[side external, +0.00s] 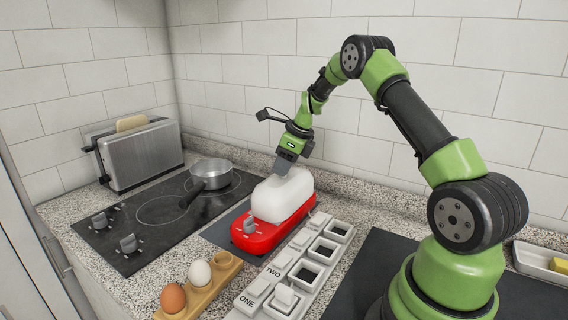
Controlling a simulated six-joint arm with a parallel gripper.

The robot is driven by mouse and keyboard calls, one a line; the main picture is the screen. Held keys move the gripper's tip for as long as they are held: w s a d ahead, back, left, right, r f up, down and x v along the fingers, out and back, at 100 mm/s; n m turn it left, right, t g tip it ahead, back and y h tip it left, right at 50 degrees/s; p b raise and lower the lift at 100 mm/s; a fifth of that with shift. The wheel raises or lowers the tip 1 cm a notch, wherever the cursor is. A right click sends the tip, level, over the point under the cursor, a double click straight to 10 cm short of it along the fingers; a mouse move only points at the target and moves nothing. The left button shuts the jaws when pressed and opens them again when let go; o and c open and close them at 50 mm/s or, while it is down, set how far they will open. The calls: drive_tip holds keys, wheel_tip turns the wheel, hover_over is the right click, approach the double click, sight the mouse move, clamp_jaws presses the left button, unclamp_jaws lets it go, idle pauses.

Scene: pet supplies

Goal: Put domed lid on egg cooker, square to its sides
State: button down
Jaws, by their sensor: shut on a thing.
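The egg cooker (258,240) is a red, low, rounded oblong base with a grey knob on its near left end. The domed lid (281,198) is a milky white rounded box over the cooker's top. Its long side runs roughly along the cooker's. I cannot tell whether the lid rests on the base or hangs just above it. My gripper (285,167) points down at the top of the lid and is shut on it, toward the far side. The fingertips and the lid's handle are mostly hidden.
A hob (130,223) with a saucepan (211,173) lies left of the cooker, a toaster (140,153) behind. A wooden egg holder (226,271) with eggs stands in front. A white tray row (318,259) lies close on the right. A butter dish (543,262) is far right.

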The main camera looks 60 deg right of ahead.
drive_tip(key=c, duration=0.7)
unclamp_jaws()
drive_tip(key=shift+r, duration=0.1)
drive_tip(key=v, duration=0.9)
drive_tip(key=shift+s+r, duration=0.25)
drive_tip(key=shift+r, duration=0.1)
drive_tip(key=s+a+r+n+t, duration=0.1)
drive_tip(key=s+a+r+n, duration=0.2)
drive_tip(key=a+r+n, duration=0.35)
drive_tip(key=s+a+r+n, duration=0.4)
drive_tip(key=a+n, duration=0.3)
drive_tip(key=a, duration=0.2)
drive_tip(key=s+a+n, duration=0.3)
drive_tip(key=s+n, duration=0.1)
drive_tip(key=n, duration=0.1)
drive_tip(key=s+a+f+n+t, duration=0.1)
drive_tip(key=s+a+n, duration=0.2)
drive_tip(key=s+n, duration=0.1)
drive_tip(key=s+a+n+t, duration=0.1)
drive_tip(key=s+a+n, duration=0.2)
drive_tip(key=s+n, duration=0.2)
drive_tip(key=shift+f+n+y, duration=0.3)
drive_tip(key=shift+n, duration=0.15)
